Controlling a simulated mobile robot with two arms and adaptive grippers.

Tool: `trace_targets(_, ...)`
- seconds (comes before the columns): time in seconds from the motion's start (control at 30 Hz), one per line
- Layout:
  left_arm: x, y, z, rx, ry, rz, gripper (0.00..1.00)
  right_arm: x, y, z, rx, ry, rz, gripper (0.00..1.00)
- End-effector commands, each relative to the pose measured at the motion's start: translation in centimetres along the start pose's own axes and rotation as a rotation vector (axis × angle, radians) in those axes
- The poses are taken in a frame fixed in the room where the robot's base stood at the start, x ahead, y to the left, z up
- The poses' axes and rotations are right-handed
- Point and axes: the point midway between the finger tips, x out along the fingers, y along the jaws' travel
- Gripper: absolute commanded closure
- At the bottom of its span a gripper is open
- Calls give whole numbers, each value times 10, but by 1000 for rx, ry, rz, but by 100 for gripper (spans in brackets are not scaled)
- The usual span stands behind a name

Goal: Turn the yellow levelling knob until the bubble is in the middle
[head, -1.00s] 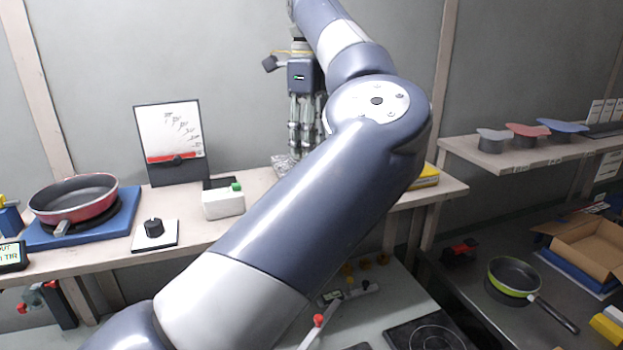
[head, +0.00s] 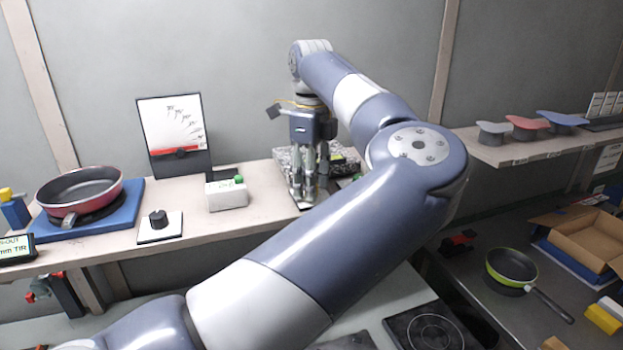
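My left gripper (head: 304,192) points down over the speckled grey plate (head: 283,158) on the back bench. Its fingers look close together and overlap in this view, so I cannot tell if they are open or shut. A dark object with yellow-green marks (head: 343,160) sits on the plate just right of the gripper, partly behind my arm. I cannot make out a bubble. A small yellow-topped blue block (head: 11,199) stands at the far left; I cannot tell if its top is the levelling knob. My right gripper is not in view.
A red pan (head: 80,187) sits on a blue plate (head: 135,193) on the bench. A green pan (head: 512,264) lies right.

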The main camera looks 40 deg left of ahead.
Motion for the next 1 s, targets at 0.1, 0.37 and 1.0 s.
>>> trace_targets(0.1, 0, 0, 0, 0, 0, 0, 89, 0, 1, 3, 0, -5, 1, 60)
trace_targets(0.37, 1, 0, 0, 18, 0, 0, 100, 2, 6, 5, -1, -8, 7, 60)
trace_targets(1.0, -1, -1, 0, 280, -1, -1, 100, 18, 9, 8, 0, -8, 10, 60)
